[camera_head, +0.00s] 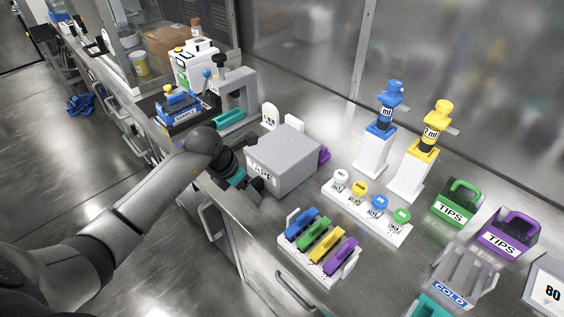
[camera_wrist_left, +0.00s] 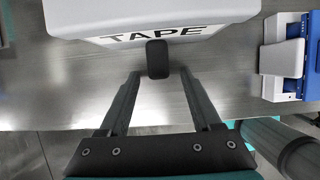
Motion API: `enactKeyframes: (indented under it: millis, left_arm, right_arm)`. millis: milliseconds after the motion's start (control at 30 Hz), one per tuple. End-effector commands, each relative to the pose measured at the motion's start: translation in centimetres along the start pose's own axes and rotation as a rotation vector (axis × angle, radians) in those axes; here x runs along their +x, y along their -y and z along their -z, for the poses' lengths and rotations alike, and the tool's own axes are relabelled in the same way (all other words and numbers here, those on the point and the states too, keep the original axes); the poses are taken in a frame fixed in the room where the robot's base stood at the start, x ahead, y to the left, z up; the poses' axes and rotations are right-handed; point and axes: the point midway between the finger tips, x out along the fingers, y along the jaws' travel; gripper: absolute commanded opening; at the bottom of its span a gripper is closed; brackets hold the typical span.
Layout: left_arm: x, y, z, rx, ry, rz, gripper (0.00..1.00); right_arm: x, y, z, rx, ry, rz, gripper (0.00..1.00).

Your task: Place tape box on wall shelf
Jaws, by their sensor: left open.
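The tape box (camera_head: 285,160) is a grey box with a white label reading TAPE. It sits on the metal counter near its front edge. In the left wrist view its label side (camera_wrist_left: 185,35) fills the top. My left gripper (camera_head: 250,172) is at the box's left, label end, with its jaws open. In the left wrist view the open gripper (camera_wrist_left: 158,75) is close to the label, and a dark pad overlaps the label's lower edge. I cannot tell whether it touches the box. No wall shelf is clearly visible. My right gripper is not in view.
A rack of coloured pieces (camera_head: 308,262) and a white strip of capped vials (camera_head: 357,213) stand right of the box. Blue and yellow dispensers (camera_head: 372,155) stand behind. A grey press-like device (camera_head: 237,90) is at the back left. A purple item touches or nears the box's right.

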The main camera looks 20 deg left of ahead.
Motion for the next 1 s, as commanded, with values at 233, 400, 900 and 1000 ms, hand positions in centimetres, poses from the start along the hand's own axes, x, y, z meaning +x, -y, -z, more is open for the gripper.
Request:
enactKeyframes:
  millis: [233,400,900,1000]
  left_arm:
    - [0.35,-0.02,-0.06,0.001,0.001,-0.001,0.65]
    - [0.33,-0.02,-0.05,0.001,0.001,-0.001,0.5]
    - [0.33,-0.03,-0.02,0.001,0.001,-0.001,0.0]
    - [0.33,-0.03,-0.02,0.001,0.0,-0.001,0.0]
  right_arm:
    - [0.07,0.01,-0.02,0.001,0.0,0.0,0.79]
    - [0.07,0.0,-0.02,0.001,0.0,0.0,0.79]
    - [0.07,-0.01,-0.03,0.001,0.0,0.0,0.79]
    - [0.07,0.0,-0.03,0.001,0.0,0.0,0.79]
